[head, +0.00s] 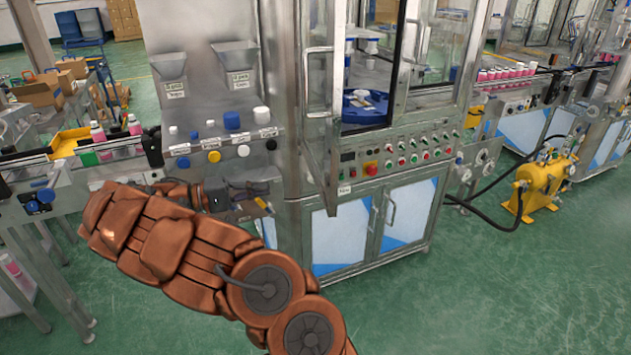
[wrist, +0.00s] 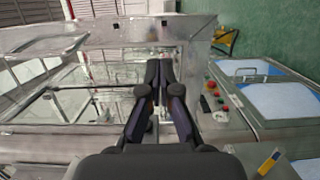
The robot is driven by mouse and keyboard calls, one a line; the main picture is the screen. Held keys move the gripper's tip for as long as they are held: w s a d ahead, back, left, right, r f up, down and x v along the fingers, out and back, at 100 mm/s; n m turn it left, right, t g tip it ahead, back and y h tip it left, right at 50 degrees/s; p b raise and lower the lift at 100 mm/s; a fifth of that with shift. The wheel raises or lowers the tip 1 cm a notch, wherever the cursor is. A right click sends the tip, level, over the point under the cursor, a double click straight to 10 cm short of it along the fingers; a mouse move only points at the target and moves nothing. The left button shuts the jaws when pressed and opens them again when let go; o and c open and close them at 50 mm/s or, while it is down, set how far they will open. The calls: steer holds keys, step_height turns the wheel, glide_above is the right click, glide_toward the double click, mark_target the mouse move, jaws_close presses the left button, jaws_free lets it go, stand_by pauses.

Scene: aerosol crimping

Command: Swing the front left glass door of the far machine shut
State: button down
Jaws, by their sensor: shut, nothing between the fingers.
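The machine (head: 390,165) at the centre has a metal-framed glass door (head: 318,110) at its front left. The door stands open, swung out toward me and seen at a steep angle, with a bar handle on it. Behind it the opening shows a blue turntable (head: 362,106). My gripper (head: 245,195) is low and left of the door, apart from it in the head view and partly hidden by my arm. In the wrist view my gripper (wrist: 163,68) has its dark fingers together and empty, pointing toward the machine front. I cannot tell which glass pane there is the door.
A control panel (head: 405,150) with coloured buttons and blue-white cabinet doors (head: 340,235) lie below the opening. A conveyor (head: 120,145) with bottles is at left. A yellow pump (head: 540,185) with hoses stands at right. The green floor (head: 480,290) in front is clear.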

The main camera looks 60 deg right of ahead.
mark_target(328, 180)
steer(key=p+x, duration=0.5)
steer(key=x, duration=0.7)
steer(key=shift+s+d, duration=0.1)
steer(key=shift+d, duration=0.3)
steer(key=shift+s+d+f, duration=0.2)
steer(key=shift+s+d, duration=0.2)
